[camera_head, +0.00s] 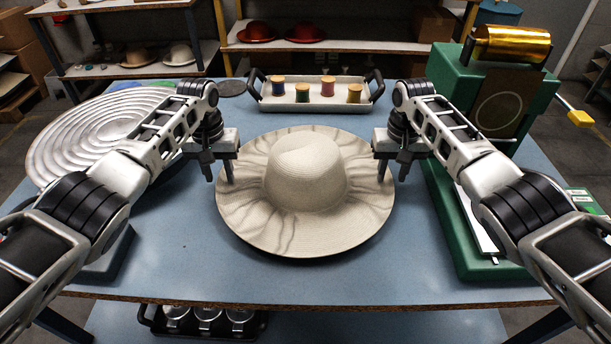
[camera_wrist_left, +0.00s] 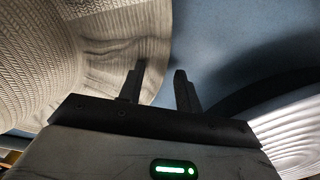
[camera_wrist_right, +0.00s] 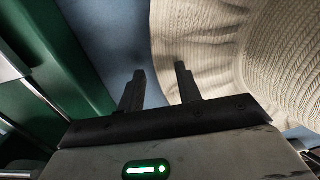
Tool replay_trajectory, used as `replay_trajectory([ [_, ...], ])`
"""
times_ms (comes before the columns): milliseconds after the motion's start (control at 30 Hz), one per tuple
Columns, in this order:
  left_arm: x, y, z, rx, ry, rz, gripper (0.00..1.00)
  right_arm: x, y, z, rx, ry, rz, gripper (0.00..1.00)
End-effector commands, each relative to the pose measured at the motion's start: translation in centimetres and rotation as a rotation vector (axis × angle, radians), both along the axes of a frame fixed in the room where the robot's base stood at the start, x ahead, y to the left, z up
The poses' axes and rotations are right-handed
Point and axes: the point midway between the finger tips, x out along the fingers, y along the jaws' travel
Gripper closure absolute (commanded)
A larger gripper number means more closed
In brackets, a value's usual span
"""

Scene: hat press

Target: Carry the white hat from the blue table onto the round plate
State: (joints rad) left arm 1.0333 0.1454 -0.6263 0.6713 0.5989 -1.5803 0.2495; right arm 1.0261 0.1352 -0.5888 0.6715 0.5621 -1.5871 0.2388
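The white hat (camera_head: 305,175), straw-like with a wide wavy brim, lies crown up on the blue table (camera_head: 290,283). The round plate (camera_head: 75,145), pale with concentric rings, is at the left, partly behind my left arm. My left gripper (camera_head: 218,172) is open at the hat's left brim edge; in the left wrist view one finger overlaps the brim and the other is over the table (camera_wrist_left: 225,45). My right gripper (camera_head: 393,172) is open at the right brim edge; the brim (camera_wrist_right: 200,40) shows behind one finger in the right wrist view. Contact with the brim cannot be told.
A green machine (camera_head: 450,210) with a gold roll stands at the right, close to my right arm. A tray (camera_head: 312,104) with several thread spools is behind the hat. Shelves with other hats stand at the back. The table in front of the hat is clear.

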Motion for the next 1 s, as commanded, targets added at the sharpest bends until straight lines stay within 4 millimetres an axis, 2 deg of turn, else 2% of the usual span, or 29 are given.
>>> replay_trajectory([
  [33,0.0,0.0,0.0,0.000,0.000,0.000,0.66,0.0,0.0,0.0,0.000,0.000,0.000,0.66],
  [67,0.0,0.0,0.0,0.000,0.000,0.000,0.71,0.0,0.0,0.0,0.000,0.000,0.000,0.71],
  [167,0.0,0.0,0.0,0.000,0.000,0.000,0.99,0.0,0.0,0.0,0.000,0.000,0.000,0.99],
  [567,0.0,0.0,0.3,0.000,-0.001,-0.001,1.00,0.0,0.0,0.3,0.000,-0.001,-0.001,1.00],
  [767,0.0,0.0,1.9,0.000,-0.001,-0.001,1.00,0.0,0.0,1.9,0.001,-0.001,-0.001,1.00],
  [1000,0.0,0.0,4.7,0.000,0.000,-0.001,1.00,0.0,0.0,4.7,0.000,-0.001,-0.002,1.00],
])
